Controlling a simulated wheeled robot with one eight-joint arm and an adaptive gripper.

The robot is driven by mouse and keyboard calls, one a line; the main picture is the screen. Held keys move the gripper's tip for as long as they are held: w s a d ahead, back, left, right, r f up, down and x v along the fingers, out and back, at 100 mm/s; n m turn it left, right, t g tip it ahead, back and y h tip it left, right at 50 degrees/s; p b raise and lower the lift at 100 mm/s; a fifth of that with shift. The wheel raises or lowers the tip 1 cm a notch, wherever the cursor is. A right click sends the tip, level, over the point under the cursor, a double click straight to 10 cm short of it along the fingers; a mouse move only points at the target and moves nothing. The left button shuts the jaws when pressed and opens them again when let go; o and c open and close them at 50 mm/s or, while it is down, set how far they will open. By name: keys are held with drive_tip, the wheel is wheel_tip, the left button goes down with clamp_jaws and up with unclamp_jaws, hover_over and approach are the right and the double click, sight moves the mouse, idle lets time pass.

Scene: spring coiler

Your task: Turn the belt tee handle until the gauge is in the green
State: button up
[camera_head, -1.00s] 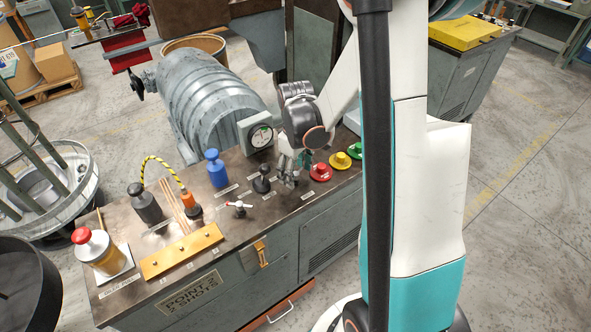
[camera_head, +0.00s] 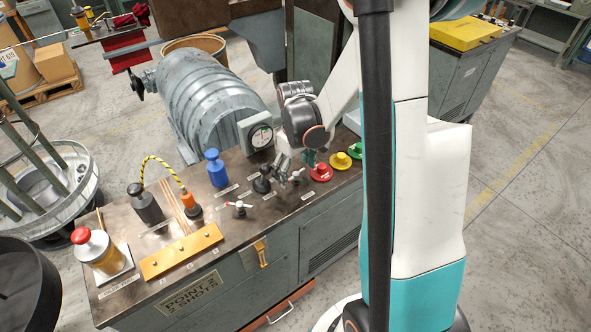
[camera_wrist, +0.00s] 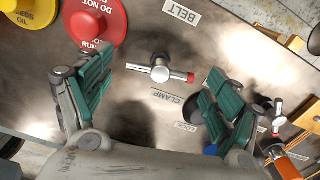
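The belt tee handle (camera_wrist: 160,69) is a silver crossbar with a red tip, between the BELT and CLAMP labels in the wrist view. It shows small beside my gripper in the head view (camera_head: 297,175). My gripper (camera_head: 294,161) is open and empty. Its teal fingers (camera_wrist: 158,66) stand apart on either side of the handle, with clear gaps, and do not touch it.
A red button (camera_head: 320,172) and a yellow one (camera_head: 340,160) sit right of the handle. A black knob (camera_head: 262,180), another red-tipped tee (camera_head: 238,205) and a blue cylinder (camera_head: 216,168) stand to the left. A grey ribbed motor housing (camera_head: 205,95) is behind the bench (camera_head: 285,215).

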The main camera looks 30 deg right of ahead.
sight(295, 173)
wheel_tip(295, 173, up, 12)
idle(0.7)
idle(0.4)
